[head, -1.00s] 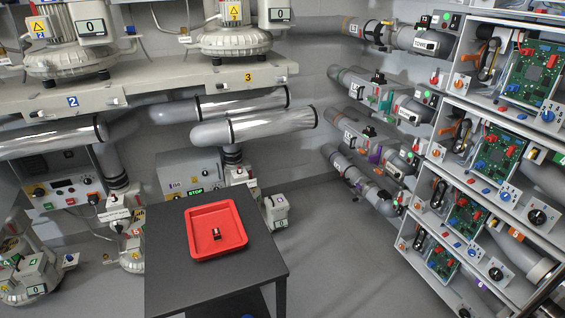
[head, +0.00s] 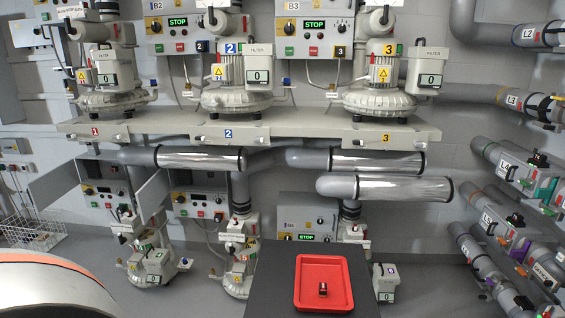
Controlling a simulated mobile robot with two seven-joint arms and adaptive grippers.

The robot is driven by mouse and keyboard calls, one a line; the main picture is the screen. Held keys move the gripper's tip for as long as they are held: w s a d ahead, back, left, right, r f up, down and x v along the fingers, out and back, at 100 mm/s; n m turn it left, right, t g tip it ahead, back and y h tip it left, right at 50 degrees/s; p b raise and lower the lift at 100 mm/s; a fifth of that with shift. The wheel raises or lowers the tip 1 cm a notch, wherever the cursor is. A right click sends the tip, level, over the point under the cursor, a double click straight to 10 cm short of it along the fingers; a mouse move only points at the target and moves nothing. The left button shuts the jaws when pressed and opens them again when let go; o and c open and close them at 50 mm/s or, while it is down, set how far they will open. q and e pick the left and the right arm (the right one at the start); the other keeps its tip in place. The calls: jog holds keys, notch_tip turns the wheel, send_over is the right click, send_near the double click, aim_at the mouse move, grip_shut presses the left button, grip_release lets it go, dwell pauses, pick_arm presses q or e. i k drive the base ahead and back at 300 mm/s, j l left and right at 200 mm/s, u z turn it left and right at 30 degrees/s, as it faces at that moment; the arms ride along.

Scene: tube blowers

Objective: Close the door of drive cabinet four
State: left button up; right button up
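Two lower drive cabinets stand open below the blower shelf. The left one (head: 104,176) has its grey door (head: 57,187) swung out to the left, with dials and coloured buttons exposed. The middle one (head: 200,181) has its door (head: 151,193) standing out at its left side. A third lower cabinet (head: 304,213) at the right has a green STOP display. I cannot read a number four on any of them. A rounded white and orange part of my arm fills the lower left corner. Neither gripper is in view.
A black table (head: 262,285) with a red tray (head: 324,262) stands in front at the lower right; a small dark object (head: 323,289) lies in the tray. A wire basket (head: 32,234) stands on the floor at far left. Blowers (head: 147,261) stand below the open cabinets.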

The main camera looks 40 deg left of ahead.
aim_at(45, 190)
jog(key=k+j, duration=0.25)
jog(key=j, duration=0.4)
jog(key=k+j+u, duration=0.1)
jog(key=k+j, duration=0.2)
jog(key=j, duration=0.35)
jog(key=k+j, duration=0.25)
jog(key=j, duration=0.45)
jog(key=k+j+u, duration=0.1)
jog(key=k+j, duration=0.15)
jog(key=j, duration=0.4)
jog(key=k+j, duration=0.2)
jog(key=j, duration=0.5)
jog(key=k+j+u, duration=0.1)
jog(key=k+j, duration=0.15)
jog(key=j, duration=0.45)
jog(key=k+j, duration=0.15)
jog(key=j, duration=0.55)
jog(key=k+j, duration=0.2)
jog(key=j, duration=0.55)
jog(key=k+j, duration=0.1)
jog(key=j, duration=0.55)
jog(key=k+j+u, duration=0.15)
jog(key=j, duration=1.15)
jog(key=k+u, duration=0.05)
